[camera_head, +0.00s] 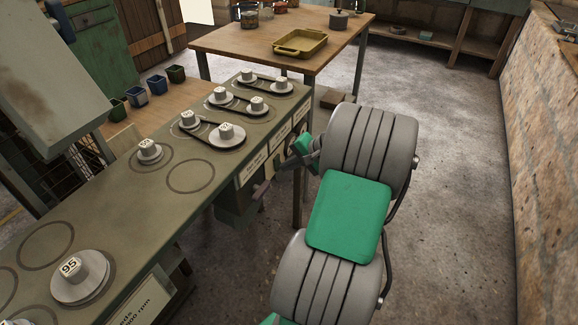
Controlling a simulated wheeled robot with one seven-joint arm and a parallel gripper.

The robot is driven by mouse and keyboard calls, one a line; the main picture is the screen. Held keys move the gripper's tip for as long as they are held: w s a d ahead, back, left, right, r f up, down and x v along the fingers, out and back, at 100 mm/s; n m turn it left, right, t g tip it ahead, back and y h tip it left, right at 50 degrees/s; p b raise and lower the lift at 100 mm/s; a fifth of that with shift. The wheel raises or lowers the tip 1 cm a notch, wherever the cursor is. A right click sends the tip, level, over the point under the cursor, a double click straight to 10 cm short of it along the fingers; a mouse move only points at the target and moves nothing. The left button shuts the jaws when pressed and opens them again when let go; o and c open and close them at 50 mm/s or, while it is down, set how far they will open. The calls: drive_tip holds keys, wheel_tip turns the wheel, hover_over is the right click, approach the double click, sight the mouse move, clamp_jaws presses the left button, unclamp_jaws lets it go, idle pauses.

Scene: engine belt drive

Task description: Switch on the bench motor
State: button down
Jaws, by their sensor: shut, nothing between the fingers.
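The long green-grey bench (60,210) runs from lower left to upper centre, with numbered pulleys on its top. Its front face carries white label plates (252,166). A small pinkish lever or handle (262,191) sticks out below a label plate, on a dark box (236,205) under the front edge. My gripper (287,163) is shut and empty, close to the bench front, right of the handle. I cannot tell whether it touches anything, as my arm partly covers it. No part is clearly recognisable as the motor.
Belts join several pulleys (226,134); one pulley marked 95 (80,277) stands alone. Behind is a wooden table (235,40) with a yellow tray (300,43). Small coloured bins (157,85) stand at left.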

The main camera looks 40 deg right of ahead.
drive_tip(key=shift+w, duration=0.1)
drive_tip(key=shift+r+p, duration=0.85)
drive_tip(key=shift+p, duration=0.3)
drive_tip(key=shift+f, duration=0.1)
drive_tip(key=s+f+p+v, duration=0.1)
drive_tip(key=p+v, duration=0.3)
drive_tip(key=v, duration=0.9)
drive_tip(key=shift+s+d+f+p, duration=0.2)
drive_tip(key=shift+s+d+p, duration=0.05)
drive_tip(key=shift+d+p, duration=0.1)
